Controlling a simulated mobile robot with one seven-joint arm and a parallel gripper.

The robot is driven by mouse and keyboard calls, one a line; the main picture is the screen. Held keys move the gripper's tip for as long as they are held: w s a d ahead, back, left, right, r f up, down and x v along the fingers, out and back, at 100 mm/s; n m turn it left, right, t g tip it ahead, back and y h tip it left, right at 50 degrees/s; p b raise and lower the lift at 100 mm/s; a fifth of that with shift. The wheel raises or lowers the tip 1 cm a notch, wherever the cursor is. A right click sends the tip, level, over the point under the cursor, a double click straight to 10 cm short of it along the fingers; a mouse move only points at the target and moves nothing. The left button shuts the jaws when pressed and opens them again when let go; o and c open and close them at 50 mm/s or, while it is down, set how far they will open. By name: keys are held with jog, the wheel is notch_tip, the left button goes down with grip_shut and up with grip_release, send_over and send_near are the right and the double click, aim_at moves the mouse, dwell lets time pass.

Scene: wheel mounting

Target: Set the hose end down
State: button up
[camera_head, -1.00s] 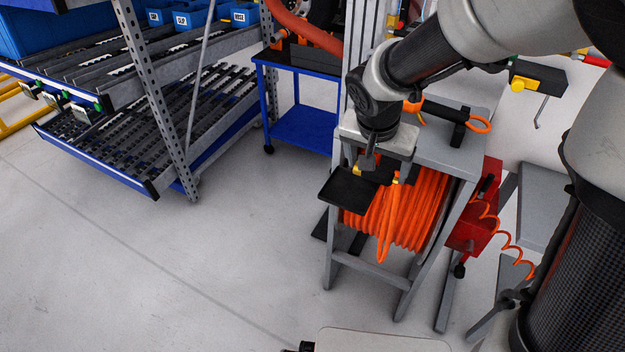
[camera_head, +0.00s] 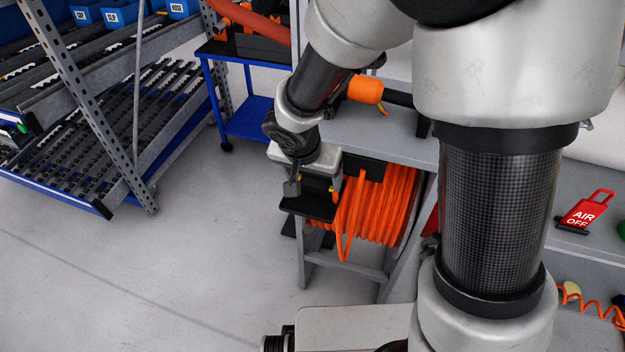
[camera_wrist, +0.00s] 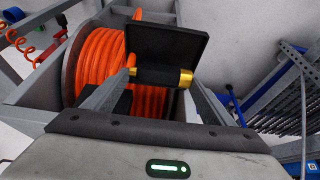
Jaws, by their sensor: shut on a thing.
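The hose end (camera_wrist: 160,76) is a short black sleeve with brass-coloured ends, joined to the orange hose. My gripper (camera_wrist: 158,84) is shut on it in the wrist view, one finger at each side. A flat black shelf (camera_wrist: 167,42) lies right behind the hose end there; I cannot tell whether they touch. In the head view my gripper (camera_head: 312,190) is at this small black shelf (camera_head: 306,207), on the front of the grey bench. The orange hose (camera_head: 377,213) is coiled on a reel under the bench top, with a loop hanging at the front.
The grey bench (camera_head: 385,138) carries an orange and black tool (camera_head: 366,89). A blue cart (camera_head: 248,120) and a roller rack (camera_head: 75,125) stand to the left. A red AIR OFF sign (camera_head: 586,212) is at the right. The floor at front left is clear.

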jog(key=shift+f, duration=1.1)
jog(key=shift+w+f+b, duration=0.1)
jog(key=shift+f+b, duration=0.15)
jog(key=shift+b, duration=0.25)
jog(key=o, duration=1.1)
jog(key=shift+r, duration=0.1)
